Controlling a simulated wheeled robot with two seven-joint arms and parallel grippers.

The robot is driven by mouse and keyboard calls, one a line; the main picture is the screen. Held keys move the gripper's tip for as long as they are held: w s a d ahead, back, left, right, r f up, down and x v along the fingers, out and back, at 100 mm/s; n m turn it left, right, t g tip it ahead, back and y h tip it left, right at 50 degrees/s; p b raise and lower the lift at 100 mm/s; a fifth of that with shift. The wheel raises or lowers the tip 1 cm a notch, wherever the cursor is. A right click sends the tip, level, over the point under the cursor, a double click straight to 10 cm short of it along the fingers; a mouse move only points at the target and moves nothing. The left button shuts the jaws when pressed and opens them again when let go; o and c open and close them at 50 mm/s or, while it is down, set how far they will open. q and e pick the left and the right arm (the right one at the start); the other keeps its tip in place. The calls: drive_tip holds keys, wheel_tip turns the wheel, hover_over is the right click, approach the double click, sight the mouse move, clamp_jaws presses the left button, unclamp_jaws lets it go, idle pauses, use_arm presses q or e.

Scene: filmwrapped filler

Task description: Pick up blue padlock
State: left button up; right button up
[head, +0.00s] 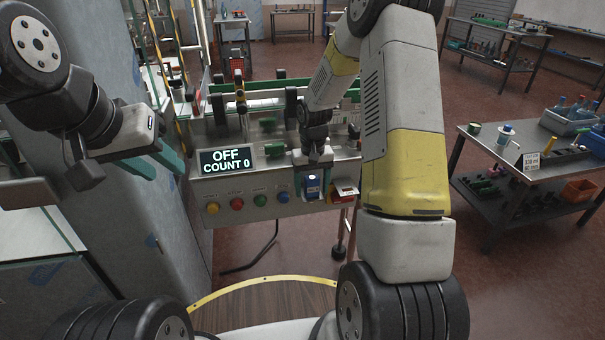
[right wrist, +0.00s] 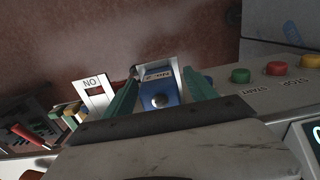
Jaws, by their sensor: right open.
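The blue padlock (head: 312,188) is at the front of the grey control panel, right of the row of buttons. My right gripper (head: 314,160) is just above it in the head view.
A display (head: 226,160) reads "OFF COUNT 0". Below it are yellow, red (head: 237,203), green and blue buttons. A red-and-white tag holder (head: 343,192) sits close right of the padlock. A grey cabinet (head: 150,220) stands left; a table with bins (head: 570,122) stands right.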

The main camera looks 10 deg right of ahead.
clamp_jaws()
idle(0.3)
